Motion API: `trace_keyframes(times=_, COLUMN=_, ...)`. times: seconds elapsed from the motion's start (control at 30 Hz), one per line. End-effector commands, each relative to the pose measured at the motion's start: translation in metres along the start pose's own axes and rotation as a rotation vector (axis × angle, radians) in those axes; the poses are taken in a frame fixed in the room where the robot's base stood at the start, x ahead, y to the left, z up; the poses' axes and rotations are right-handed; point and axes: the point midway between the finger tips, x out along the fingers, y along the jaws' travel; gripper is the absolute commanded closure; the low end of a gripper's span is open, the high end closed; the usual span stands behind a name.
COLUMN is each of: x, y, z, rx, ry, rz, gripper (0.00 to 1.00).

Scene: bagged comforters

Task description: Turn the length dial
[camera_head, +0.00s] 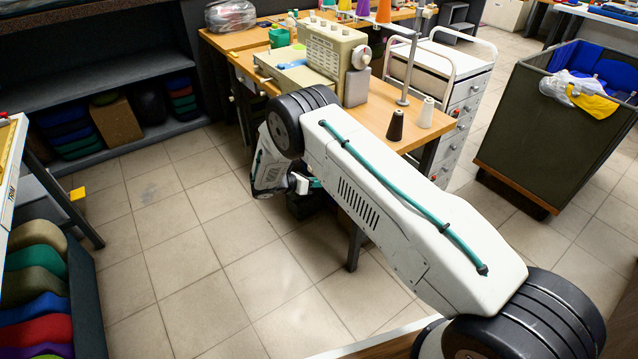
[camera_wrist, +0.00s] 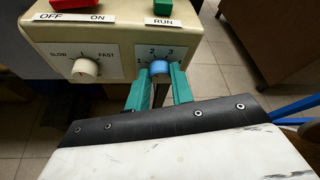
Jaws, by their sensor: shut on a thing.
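A beige control box (camera_wrist: 118,48) fills the upper left of the wrist view. On its front is a blue dial (camera_wrist: 159,68) with the numbers 2 and 3 above it; I take it as the length dial, but no such label shows. My gripper (camera_wrist: 159,82) has its teal fingers on both sides of the blue dial and is shut on it. The dial's pointer position is too small to tell. In the head view my gripper (camera_head: 315,183) is mostly hidden by my arm, beside the sewing table (camera_head: 428,137); the dial is hidden there.
A white SLOW–FAST knob (camera_wrist: 85,69) sits left of the dial. A red OFF/ON switch (camera_wrist: 75,4) and a green RUN button (camera_wrist: 163,7) are above. A sewing machine (camera_head: 335,55) and thread cones (camera_head: 395,122) stand on the table. Open tiled floor (camera_head: 180,230) lies left.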

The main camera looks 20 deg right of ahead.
Motion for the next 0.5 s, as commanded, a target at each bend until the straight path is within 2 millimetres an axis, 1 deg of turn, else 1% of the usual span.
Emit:
trace_keyframes(times=0.2, x=-0.0010, y=0.0027, z=-0.0009, rx=-0.170, ry=0.000, rz=-0.069, gripper=1.00)
trace_keyframes(times=0.5, x=-0.0007, y=0.0043, z=-0.0014, rx=-0.339, ry=0.000, rz=-0.138, gripper=1.00)
